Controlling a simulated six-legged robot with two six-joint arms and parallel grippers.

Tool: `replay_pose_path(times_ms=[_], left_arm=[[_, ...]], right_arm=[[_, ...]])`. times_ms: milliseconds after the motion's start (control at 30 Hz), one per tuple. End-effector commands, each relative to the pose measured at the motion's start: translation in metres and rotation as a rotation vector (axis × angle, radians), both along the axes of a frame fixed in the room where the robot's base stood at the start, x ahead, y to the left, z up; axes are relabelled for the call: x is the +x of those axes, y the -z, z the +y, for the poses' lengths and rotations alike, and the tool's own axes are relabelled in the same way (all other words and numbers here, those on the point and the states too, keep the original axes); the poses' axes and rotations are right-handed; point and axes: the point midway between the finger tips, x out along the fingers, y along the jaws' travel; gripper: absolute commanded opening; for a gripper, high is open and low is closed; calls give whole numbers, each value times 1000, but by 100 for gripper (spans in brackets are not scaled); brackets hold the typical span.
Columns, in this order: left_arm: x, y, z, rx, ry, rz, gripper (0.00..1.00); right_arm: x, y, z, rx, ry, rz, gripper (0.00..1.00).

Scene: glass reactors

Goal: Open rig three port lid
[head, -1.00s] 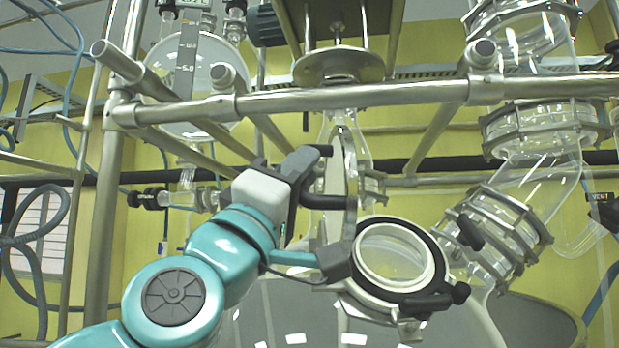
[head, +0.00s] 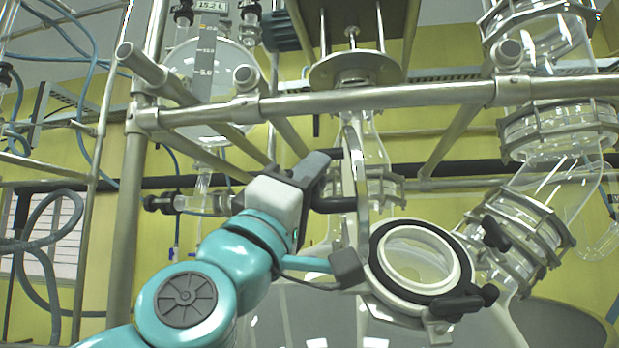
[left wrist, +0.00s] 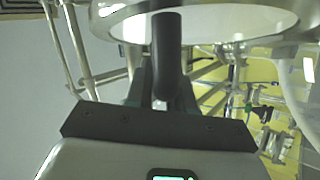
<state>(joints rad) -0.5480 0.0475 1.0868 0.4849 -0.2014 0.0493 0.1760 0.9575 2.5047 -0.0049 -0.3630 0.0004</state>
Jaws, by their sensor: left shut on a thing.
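The round glass port (head: 415,262) has a white ring and a black rim, and its opening is uncovered. Its lid (head: 358,170) stands swung up beside the port, nearly edge-on in the head view. My left gripper (head: 322,180) is shut on the lid's dark handle (head: 334,205), left of the lid. In the left wrist view the dark handle (left wrist: 167,55) runs up between the jaws, and the pale ring of the lid (left wrist: 240,22) fills the top. A black clamp knob (head: 466,302) sits at the port's lower right. My right gripper is not in view.
A steel rail (head: 380,98) crosses above my left gripper. A clamped glass neck (head: 515,235) stands close right of the port. A glass column with a metal flange (head: 355,70) rises behind the lid. Blue hoses (head: 85,70) hang at the left.

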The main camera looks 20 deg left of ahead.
Motion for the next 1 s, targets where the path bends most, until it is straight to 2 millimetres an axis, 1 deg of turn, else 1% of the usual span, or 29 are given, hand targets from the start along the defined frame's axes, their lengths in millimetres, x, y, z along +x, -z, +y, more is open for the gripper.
replay_pose_path(times_ms=[33,67,100,367,467,533,633,733,900,1000], left_arm=[[0,1,0,1,-1,1,0],[0,1,0,1,-1,1,32],[1,1,0,1,-1,1,43],[0,1,1,1,1,0,43],[-3,4,2,0,1,1,43],[-10,11,3,0,2,0,43],[-25,26,6,0,3,0,43],[-45,44,10,-1,3,-1,43],[-79,73,15,-1,4,-1,43],[-96,86,17,0,3,-1,43]], right_arm=[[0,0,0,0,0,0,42],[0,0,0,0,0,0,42],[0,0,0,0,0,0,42],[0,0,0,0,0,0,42],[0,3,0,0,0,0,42],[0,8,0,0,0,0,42],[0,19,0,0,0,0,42],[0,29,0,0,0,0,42],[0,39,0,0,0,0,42],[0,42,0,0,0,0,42]])
